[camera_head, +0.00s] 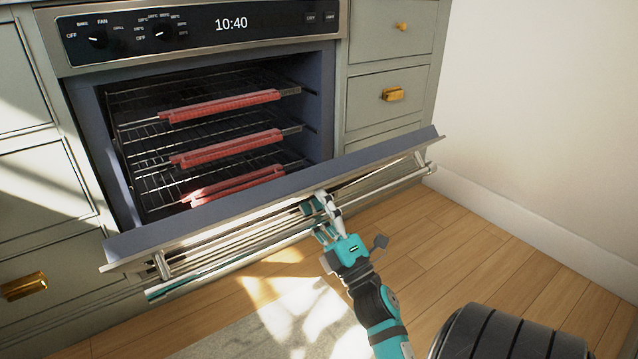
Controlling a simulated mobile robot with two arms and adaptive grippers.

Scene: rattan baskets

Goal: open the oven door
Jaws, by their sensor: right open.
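The oven (205,30) is built into the cabinets, with a black panel that reads 10:40. Its door (270,192) is hinged down and stands partly open, tilted outward, so the inside shows. The door handle (215,262) is a long metal bar along the door's outer face. My right gripper (318,205) is at the middle of the door's outer side, close to the handle. Its jaws are open, with fingers near the bar and the door's top edge. I cannot tell whether they touch it. My left gripper is not in view.
Wire racks (150,150) with red strips (225,145) on their front edges are inside the oven. Drawers with gold knobs (392,94) flank it. A pale wall (540,120) is on the right. Wooden floor (470,250) and a light rug (290,325) lie in front.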

